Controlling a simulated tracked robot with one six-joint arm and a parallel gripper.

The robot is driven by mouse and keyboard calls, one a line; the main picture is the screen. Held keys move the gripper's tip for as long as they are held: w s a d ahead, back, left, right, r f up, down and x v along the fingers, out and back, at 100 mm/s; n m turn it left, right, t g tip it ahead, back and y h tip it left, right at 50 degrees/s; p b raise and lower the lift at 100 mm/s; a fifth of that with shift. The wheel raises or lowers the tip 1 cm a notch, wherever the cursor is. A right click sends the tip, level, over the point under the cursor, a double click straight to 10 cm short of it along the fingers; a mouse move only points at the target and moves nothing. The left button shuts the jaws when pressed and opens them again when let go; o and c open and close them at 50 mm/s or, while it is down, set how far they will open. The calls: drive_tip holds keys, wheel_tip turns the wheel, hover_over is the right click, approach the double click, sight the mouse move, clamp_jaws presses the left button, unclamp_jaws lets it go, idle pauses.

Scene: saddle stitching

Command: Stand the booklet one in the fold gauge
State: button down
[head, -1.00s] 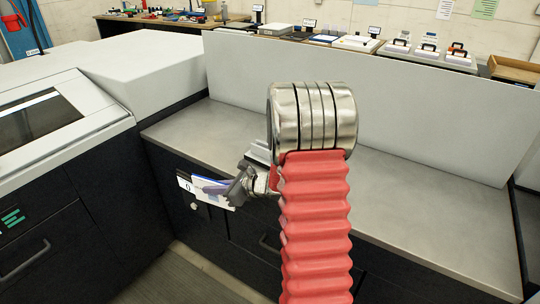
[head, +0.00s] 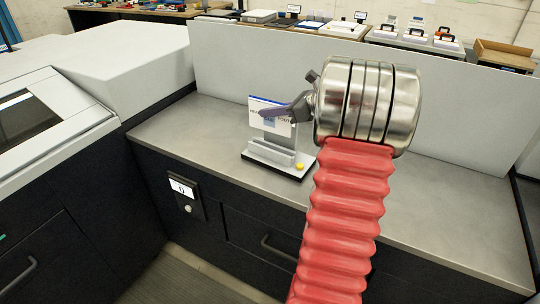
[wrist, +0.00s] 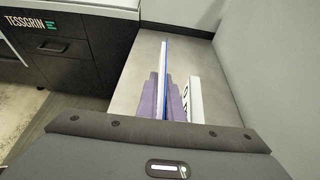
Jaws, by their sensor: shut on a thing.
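The booklet (head: 257,104), white with a blue top edge, stands upright over the grey counter. My gripper (head: 288,110) is shut on it, with purple-grey fingers across its face. In the wrist view the booklet (wrist: 166,72) is a thin blue and white edge between the two fingers. The fold gauge (head: 272,152), a grey stand on a dark base with a yellow button, is directly below the booklet. The booklet's lower edge overlaps the gauge's upright part in the head view; I cannot tell whether they touch.
A white plate with dark lettering (wrist: 195,100) is right of the fingers in the wrist view. A pale panel (head: 240,65) rises behind the counter (head: 450,205). A small display (head: 183,188) is on the cabinet front. The counter's right side is clear.

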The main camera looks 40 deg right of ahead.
sight(271, 131)
drive_tip(key=shift+s+d, duration=0.1)
drive_tip(key=shift+s, duration=0.05)
drive_tip(key=shift+f, duration=0.25)
wheel_tip(271, 131, down, 6)
drive_tip(key=shift+r, duration=0.1)
drive_tip(key=shift+f, duration=2)
drive_tip(key=c, duration=1.9)
unclamp_jaws()
drive_tip(key=shift+r, duration=0.15)
drive_tip(key=v, duration=1.2)
drive_tip(key=shift+s, duration=0.1)
